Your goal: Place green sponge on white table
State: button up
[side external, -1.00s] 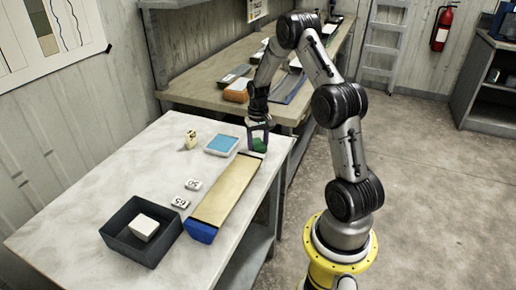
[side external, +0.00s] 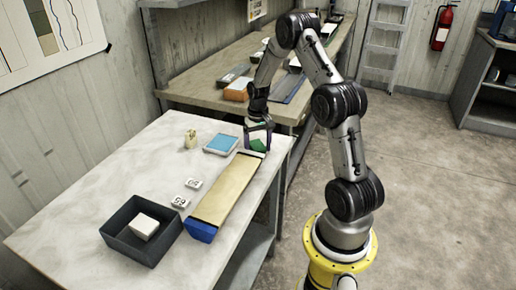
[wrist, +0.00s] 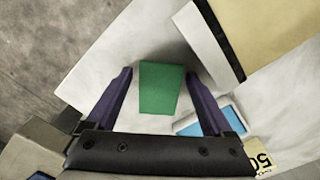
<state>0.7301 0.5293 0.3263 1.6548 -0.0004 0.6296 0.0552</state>
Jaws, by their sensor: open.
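The green sponge (side external: 259,144) lies on the white table (side external: 110,175), near the table's far right corner. In the wrist view the sponge (wrist: 160,88) lies between my two purple fingers, with a gap on each side. My gripper (side external: 258,139) is open and low around the sponge; it also shows at the bottom of the wrist view (wrist: 157,78). In the side view the fingers partly cover the sponge.
A long tan core liner (side external: 225,190) with a blue end lies close beside the sponge. A blue-topped white block (side external: 221,144), a cream block (side external: 191,139), numbered tags (side external: 193,184) and a dark tray (side external: 120,240) holding a white block stand on the table. The table edge is close.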

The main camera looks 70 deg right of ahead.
aim_at(258, 147)
notch_tip(258, 147, up, 12)
jog(key=a+r+n+t, duration=0.1)
jog(key=a+r+n, duration=0.1)
jog(key=a+r, duration=0.45)
jog(key=s+a+r+n+t+h, duration=0.1)
jog(key=s+a+r, duration=0.15)
jog(key=a, duration=0.35)
jog(key=s+a+r+n+t, duration=0.1)
jog(key=s+a+r+n, duration=0.1)
jog(key=a+r, duration=0.3)
jog(key=s+a+f+n+t+y, duration=0.1)
jog(key=s+a+n, duration=0.3)
jog(key=s+a, duration=0.8)
jog(key=shift+s+a+t, duration=0.15)
jog(key=shift+s+t, duration=0.05)
jog(key=shift+t, duration=0.6)
